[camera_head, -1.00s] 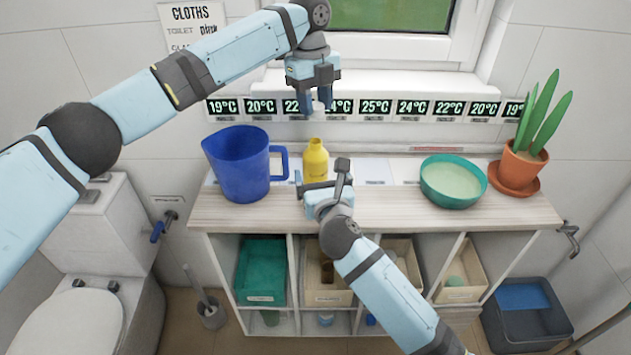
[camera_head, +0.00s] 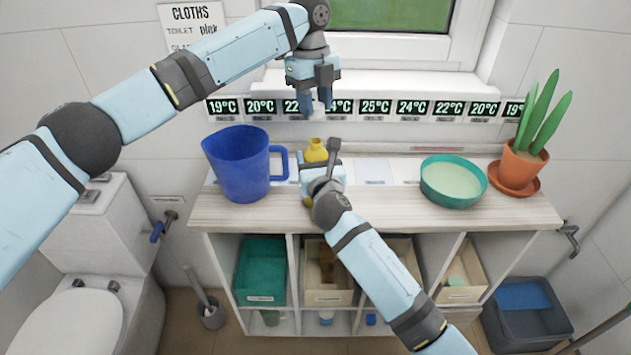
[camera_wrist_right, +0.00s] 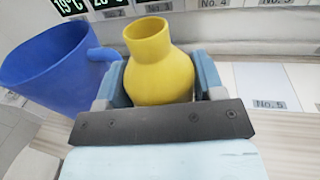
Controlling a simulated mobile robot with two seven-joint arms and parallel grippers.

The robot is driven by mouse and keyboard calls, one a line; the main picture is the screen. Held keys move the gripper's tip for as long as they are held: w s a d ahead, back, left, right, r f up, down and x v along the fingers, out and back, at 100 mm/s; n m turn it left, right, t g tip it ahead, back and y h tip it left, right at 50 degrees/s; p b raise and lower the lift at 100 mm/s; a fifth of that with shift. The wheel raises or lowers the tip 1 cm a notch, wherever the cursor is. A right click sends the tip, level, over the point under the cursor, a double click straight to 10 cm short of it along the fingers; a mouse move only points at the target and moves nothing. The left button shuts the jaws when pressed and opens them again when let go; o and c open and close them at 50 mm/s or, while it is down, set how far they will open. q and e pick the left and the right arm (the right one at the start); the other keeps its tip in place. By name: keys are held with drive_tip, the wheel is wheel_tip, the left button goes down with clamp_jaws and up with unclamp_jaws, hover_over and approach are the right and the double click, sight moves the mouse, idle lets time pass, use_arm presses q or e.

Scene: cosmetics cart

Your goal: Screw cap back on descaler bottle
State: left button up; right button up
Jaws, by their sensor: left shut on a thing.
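The yellow descaler bottle (camera_head: 315,151) stands upright on the counter with an open, uncapped neck. It also shows in the right wrist view (camera_wrist_right: 158,72). My right gripper (camera_wrist_right: 158,85) has one finger on each side of its body; the fingers are spread wide, and I see no clear grip. In the head view my right gripper (camera_head: 320,165) covers the bottle's lower part. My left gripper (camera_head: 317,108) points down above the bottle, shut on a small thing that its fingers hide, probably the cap.
A blue jug (camera_head: 238,165) stands close to the left of the bottle. A teal bowl (camera_head: 453,190) and a potted plant (camera_head: 520,165) stand on the right of the counter (camera_head: 400,212). The window sill and a row of temperature displays (camera_head: 375,107) are behind.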

sight(315, 141)
drive_tip(key=c, duration=0.4)
use_arm(q)
drive_tip(key=shift+f, duration=2.45)
drive_tip(key=shift+f, duration=0.15)
drive_tip(key=shift+f, duration=0.75)
drive_tip(key=shift+f, duration=0.6)
use_arm(e)
clamp_jaws()
use_arm(q)
drive_tip(key=m, duration=0.6)
drive_tip(key=shift+d+y, duration=0.1)
drive_tip(key=shift+y, duration=0.3)
drive_tip(key=m, duration=0.7)
drive_tip(key=shift+m+y, duration=0.3)
drive_tip(key=shift+y, duration=0.1)
